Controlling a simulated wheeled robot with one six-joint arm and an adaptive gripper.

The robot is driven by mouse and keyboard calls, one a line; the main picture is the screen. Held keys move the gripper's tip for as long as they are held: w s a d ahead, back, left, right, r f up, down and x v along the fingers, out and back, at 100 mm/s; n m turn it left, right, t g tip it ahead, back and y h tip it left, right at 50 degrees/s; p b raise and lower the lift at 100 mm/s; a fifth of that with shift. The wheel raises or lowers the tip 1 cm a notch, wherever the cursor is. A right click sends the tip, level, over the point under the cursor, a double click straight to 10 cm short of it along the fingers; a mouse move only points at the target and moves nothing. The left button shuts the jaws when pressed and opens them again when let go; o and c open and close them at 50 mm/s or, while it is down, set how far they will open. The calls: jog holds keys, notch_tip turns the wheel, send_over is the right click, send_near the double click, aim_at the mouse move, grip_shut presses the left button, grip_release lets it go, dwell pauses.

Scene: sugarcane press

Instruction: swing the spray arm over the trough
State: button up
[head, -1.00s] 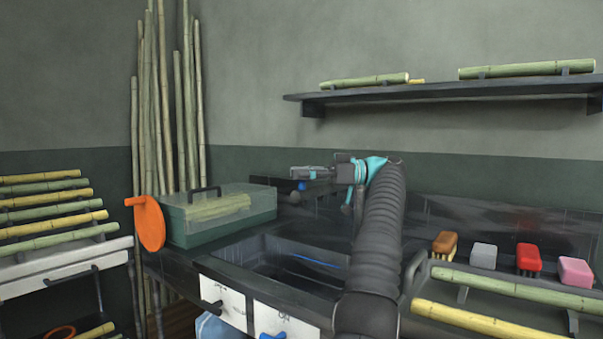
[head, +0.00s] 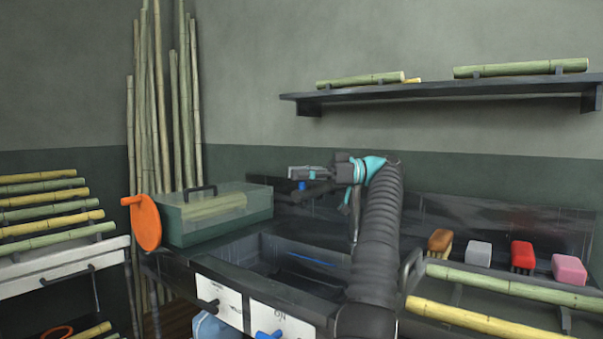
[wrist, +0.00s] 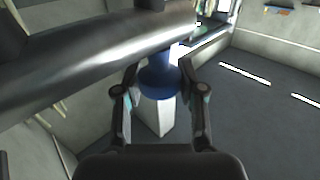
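The trough (head: 310,250) is a dark open basin in the counter, with a blue strip inside. The spray arm (head: 316,191) is a short dark bar above the trough's back edge; in the wrist view it is a thick grey tube (wrist: 80,65) crossing in front of the fingertips. A blue grip (wrist: 159,80) shows below the tube, and small in the head view (head: 301,186). My gripper (wrist: 160,70) has a finger close against each side of this grip and looks shut on it. My own arm hides the spray arm's right end.
A green clear-lidded box (head: 215,215) and an orange disc (head: 146,223) stand left of the trough. Several brushes and blocks (head: 479,254) and cane pieces (head: 515,286) lie right. A wall shelf (head: 440,92) is above. Space over the trough's left is clear.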

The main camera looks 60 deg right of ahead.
jog(key=o, duration=0.3)
jog(key=shift+w+f, duration=0.1)
jog(key=shift+f, duration=0.1)
jog(key=shift+d, duration=0.15)
jog(key=shift+r, duration=0.1)
